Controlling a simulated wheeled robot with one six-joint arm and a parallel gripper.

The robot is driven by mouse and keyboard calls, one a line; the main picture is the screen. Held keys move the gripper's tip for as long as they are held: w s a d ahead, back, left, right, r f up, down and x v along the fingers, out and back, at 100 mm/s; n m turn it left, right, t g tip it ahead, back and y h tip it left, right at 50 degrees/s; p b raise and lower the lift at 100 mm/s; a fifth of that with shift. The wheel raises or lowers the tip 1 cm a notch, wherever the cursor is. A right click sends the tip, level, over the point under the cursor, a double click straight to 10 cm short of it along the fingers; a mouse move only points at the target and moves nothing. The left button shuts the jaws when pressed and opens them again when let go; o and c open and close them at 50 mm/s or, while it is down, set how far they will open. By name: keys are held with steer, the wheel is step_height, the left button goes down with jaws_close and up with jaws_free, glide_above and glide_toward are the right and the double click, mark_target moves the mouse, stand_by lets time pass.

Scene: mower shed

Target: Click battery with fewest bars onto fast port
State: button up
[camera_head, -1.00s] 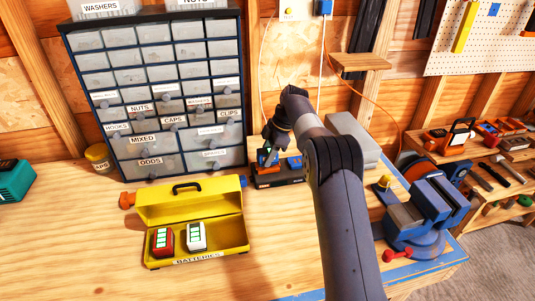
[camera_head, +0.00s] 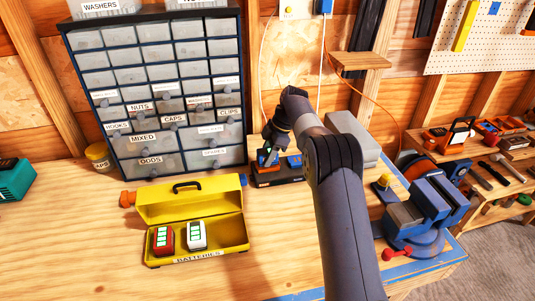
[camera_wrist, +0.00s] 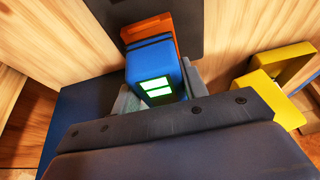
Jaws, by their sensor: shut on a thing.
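My gripper (camera_wrist: 158,88) is shut on a blue battery (camera_wrist: 164,66) with two lit green bars on its pale display. In the head view, my gripper (camera_head: 270,149) is at the charger (camera_head: 280,177), a low dark unit with blue and orange parts on the bench. The held battery is partly hidden there by my gripper. In the wrist view, an orange part (camera_wrist: 148,27) lies directly beyond the battery. I cannot tell whether the battery is seated. A red battery (camera_head: 164,239) and a white battery (camera_head: 196,236), both with green bars, stand in the open yellow BATTERIES box (camera_head: 225,231).
A labelled drawer cabinet (camera_head: 155,95) stands behind the box, left of the charger. A grey box (camera_head: 352,138) stands behind my arm. A blue vise (camera_head: 420,210) is at the right bench edge. The left front of the bench is clear.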

steer(key=shift+f, duration=0.4)
steer(key=o, duration=1.2)
steer(key=v, duration=1)
steer(key=shift+d+r, duration=0.2)
steer(key=shift+r, duration=0.2)
steer(key=shift+f, duration=0.15)
steer(key=x, duration=1)
steer(key=shift+a+f, duration=0.2)
steer(key=shift+r, duration=0.15)
steer(key=shift+d, duration=0.1)
